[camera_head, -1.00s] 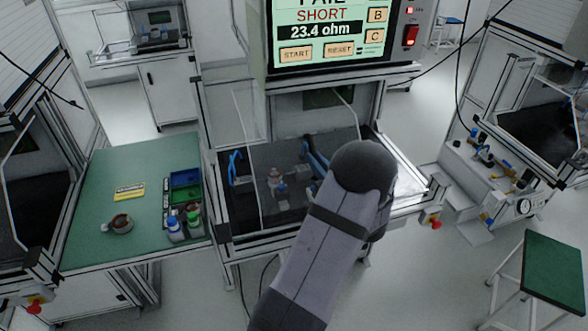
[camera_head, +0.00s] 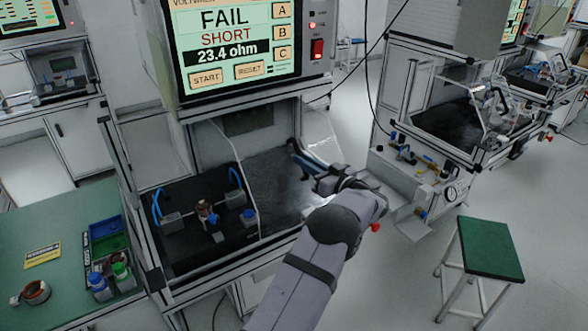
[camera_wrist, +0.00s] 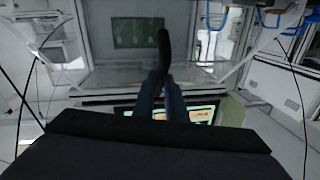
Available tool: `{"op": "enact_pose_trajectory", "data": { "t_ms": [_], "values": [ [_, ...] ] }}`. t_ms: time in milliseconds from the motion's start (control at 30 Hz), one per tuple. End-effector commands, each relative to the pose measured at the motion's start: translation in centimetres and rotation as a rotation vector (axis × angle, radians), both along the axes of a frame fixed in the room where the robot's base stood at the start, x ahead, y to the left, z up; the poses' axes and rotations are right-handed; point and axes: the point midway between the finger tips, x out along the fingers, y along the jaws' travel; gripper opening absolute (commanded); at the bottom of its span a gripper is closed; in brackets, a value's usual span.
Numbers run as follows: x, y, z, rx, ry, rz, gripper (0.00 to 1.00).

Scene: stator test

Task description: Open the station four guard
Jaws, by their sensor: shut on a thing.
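The clear guard (camera_head: 262,205) stands at the front of the station under the FAIL screen; I cannot read a station number on it. Its left edge runs down just right of the copper stator (camera_head: 205,210), leaving the left part of the bay uncovered. My gripper (camera_head: 294,149) reaches in from the right, its blue fingers at the right part of the bay. In the wrist view, the blue fingers (camera_wrist: 161,95) are shut on a dark upright bar, which looks like the guard's handle (camera_wrist: 163,48). The grip itself is hidden in the head view.
Blue clamps (camera_head: 157,207) stand in the bay beside the stator. The screen (camera_head: 235,45) reads FAIL, SHORT, 23.4 ohm. A green bench (camera_head: 60,215) with bins and bottles is at left. A fixture with a gauge (camera_head: 452,192) and a green stool (camera_head: 490,248) are at right.

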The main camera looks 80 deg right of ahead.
Motion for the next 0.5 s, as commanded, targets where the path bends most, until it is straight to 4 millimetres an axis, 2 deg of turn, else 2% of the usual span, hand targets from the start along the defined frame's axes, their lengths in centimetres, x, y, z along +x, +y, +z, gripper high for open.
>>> {"op": "enact_pose_trajectory", "data": {
  "t_ms": [200,500],
  "values": [
    [-1.7,-1.7,-0.1,-0.004,0.0,-0.002,0.0],
    [-3.1,-3.2,0.0,-0.003,-0.001,-0.001,0.0]
  ]
}}
